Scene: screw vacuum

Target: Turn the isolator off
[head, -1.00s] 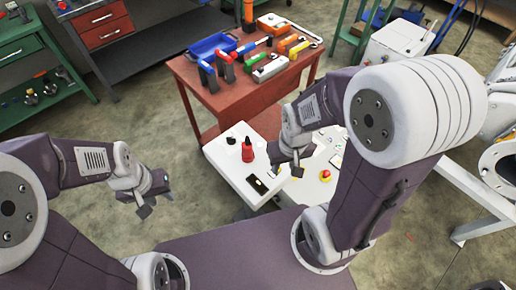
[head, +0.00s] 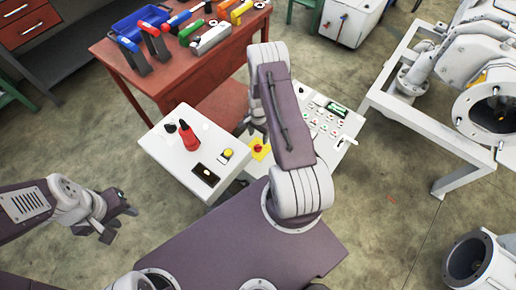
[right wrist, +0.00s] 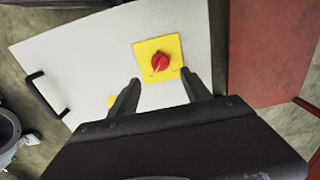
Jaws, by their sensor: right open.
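The isolator, a red rotary knob on a yellow square plate, shows in the right wrist view (right wrist: 160,61) on a white panel (right wrist: 85,60). It also shows in the head view (head: 258,148), partly hidden by my right arm. My right gripper (right wrist: 160,78) is open, with one finger on either side of the plate's lower part. The knob lies just beyond the fingertips and nothing is held. Whether the fingers touch the panel cannot be told. My left gripper (head: 118,223) looks open and empty, above the floor at the left.
A white box (head: 170,150) beside the isolator carries a red upright object (head: 188,136) and a yellow button (head: 227,153). A panel of small buttons (head: 325,122) lies right of my arm. A red tool table (head: 130,70) stands behind. A black handle (right wrist: 45,95) sticks up from the panel.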

